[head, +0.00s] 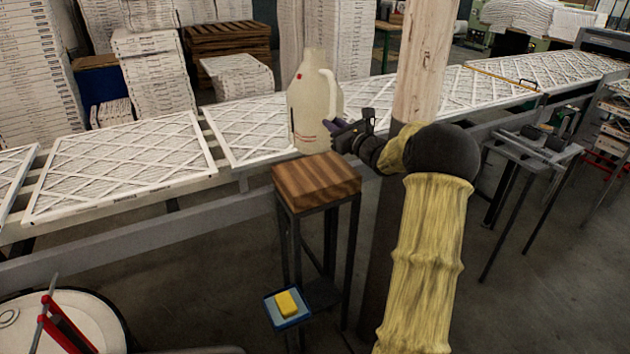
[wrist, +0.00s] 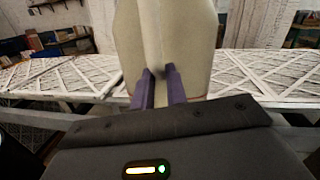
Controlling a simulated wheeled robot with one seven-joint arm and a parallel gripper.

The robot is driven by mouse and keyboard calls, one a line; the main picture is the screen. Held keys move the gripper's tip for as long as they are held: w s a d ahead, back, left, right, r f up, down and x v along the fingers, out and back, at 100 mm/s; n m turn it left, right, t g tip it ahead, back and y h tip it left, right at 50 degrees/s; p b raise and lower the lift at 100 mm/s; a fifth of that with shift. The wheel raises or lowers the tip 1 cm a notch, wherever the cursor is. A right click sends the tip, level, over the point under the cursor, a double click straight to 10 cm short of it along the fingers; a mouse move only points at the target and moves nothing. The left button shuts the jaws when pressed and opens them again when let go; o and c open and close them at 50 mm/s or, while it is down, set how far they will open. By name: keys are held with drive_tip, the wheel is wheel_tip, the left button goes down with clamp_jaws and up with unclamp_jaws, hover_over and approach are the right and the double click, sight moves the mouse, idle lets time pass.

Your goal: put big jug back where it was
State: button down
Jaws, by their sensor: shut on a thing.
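The big cream jug (head: 306,108) stands upright in the head view, behind the wooden block top of a stool (head: 316,180) and in front of the filter conveyor. My gripper (head: 337,129) reaches it from the right, its purple fingers at the jug's handle side. In the wrist view the two purple fingers (wrist: 159,86) close around the jug's vertical handle, and the jug (wrist: 195,45) fills the upper middle. My gripper is shut on the jug. I cannot tell whether the jug's base touches anything.
White lattice filters (head: 125,165) lie along the conveyor. A wooden post (head: 426,60) rises right of the jug. A blue tray (head: 287,306) with a yellow sponge (head: 289,302) is below the stool top. A small metal table (head: 535,145) stands at right, a round white lid (head: 60,325) lower left.

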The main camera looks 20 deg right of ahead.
sight(325, 149)
drive_tip(key=shift+w+a+r+b, duration=0.1)
drive_tip(key=shift+w+r+b, duration=0.1)
drive_tip(key=shift+r+b, duration=0.1)
drive_tip(key=shift+s+a, duration=0.15)
drive_tip(key=shift+a, duration=0.05)
drive_tip(key=shift+s+d+f+p, duration=0.1)
drive_tip(key=shift+f+p, duration=0.2)
drive_tip(key=shift+f, duration=1.25)
drive_tip(key=shift+d+f+p, duration=0.1)
drive_tip(key=shift+f+p, duration=0.15)
drive_tip(key=shift+f, duration=1.4)
drive_tip(key=shift+f+p, duration=0.4)
drive_tip(key=shift+f, duration=1.45)
drive_tip(key=c, duration=1.6)
unclamp_jaws()
drive_tip(key=shift+f, duration=0.2)
drive_tip(key=shift+o, duration=1)
drive_tip(key=shift+s, duration=0.1)
